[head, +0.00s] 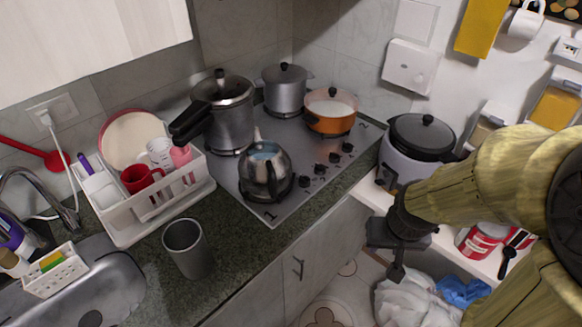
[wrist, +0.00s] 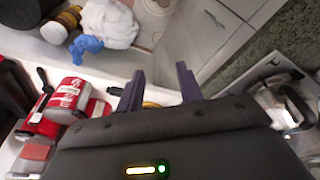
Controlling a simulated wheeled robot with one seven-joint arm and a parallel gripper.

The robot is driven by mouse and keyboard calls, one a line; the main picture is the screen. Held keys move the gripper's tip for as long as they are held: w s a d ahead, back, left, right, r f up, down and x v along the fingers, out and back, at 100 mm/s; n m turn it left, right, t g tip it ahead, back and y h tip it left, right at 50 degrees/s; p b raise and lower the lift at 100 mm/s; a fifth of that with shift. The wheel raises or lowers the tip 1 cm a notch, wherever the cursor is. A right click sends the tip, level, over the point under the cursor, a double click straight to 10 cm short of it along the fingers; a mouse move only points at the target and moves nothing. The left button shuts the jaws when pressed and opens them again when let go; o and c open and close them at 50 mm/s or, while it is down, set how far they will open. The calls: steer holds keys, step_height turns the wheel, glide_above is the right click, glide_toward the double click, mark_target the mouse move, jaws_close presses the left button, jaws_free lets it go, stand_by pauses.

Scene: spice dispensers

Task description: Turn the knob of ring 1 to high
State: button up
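The cooktop (head: 238,191) is set in the dark counter in the head view, with a "1" printed at its near corner and a "2" at its far right corner. A row of several black knobs runs along its right edge; the knob nearest the "1" (head: 306,182) stands beside a steel kettle (head: 266,170). The knob pointers are too small to read. My gripper (head: 397,262) hangs right of the counter, apart from the knobs. In the wrist view its two fingers (wrist: 159,78) are spread with nothing between them. The kettle also shows there (wrist: 283,106) at the right.
A pressure cooker (head: 232,125), a steel pot (head: 285,93) and an orange pot (head: 331,113) stand on the cooktop. A rice cooker (head: 420,140) is on the white shelf at right. A dish rack (head: 130,232) and grey cup (head: 187,250) stand left. A white bag (head: 410,303) lies below.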

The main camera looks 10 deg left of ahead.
steer(key=shift+w+a, duration=0.2)
steer(key=shift+w, duration=0.2)
steer(key=shift+o, duration=0.4)
steer(key=shift+s, duration=0.1)
steer(key=o, duration=0.4)
steer(key=w+a+r+n+g+y+p, duration=0.1)
steer(key=w+a+r+n+p, duration=0.1)
steer(key=w+n, duration=0.4)
steer(key=w+a+r+n+g+y+p, duration=0.1)
steer(key=w+a+n, duration=0.4)
steer(key=w, duration=0.8)
steer(key=w+a+r+n+g+y+p, duration=0.1)
steer(key=w+a+r+n+y+p, duration=0.1)
steer(key=w+n, duration=0.6)
steer(key=shift+w+a+r+n+p, duration=0.15)
steer(key=shift+w+a+r+p, duration=0.2)
steer(key=shift+a, duration=0.2)
steer(key=shift+w+a+r+n+p, duration=0.15)
steer(key=shift+w+a+r+p, duration=0.15)
steer(key=shift+a, duration=0.25)
